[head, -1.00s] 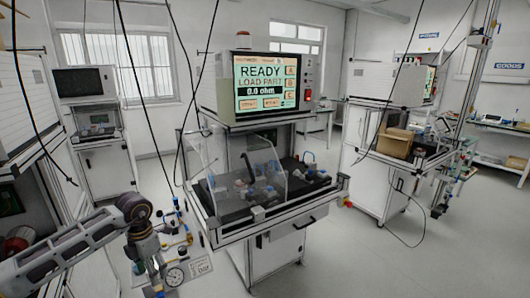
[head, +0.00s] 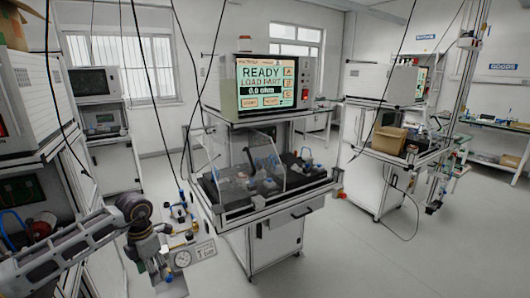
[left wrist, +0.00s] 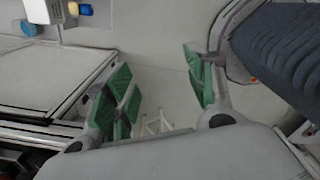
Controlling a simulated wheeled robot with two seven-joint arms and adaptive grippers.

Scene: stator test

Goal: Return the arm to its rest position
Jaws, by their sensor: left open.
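My left arm comes in from the lower left of the head view and bends down at a dark round joint. My left gripper (head: 172,286) hangs below it near the bottom edge, small and partly hard to make out. In the left wrist view my left gripper (left wrist: 160,88) shows its green-padded fingers spread wide. Nothing is between them, only pale floor behind. My right arm and gripper are not in view.
A test station (head: 265,190) with a "READY LOAD PART 0.0 ohm" screen (head: 267,82) stands ahead. Shelving with a red part (head: 45,220) is close at left. Floor at lower right is clear.

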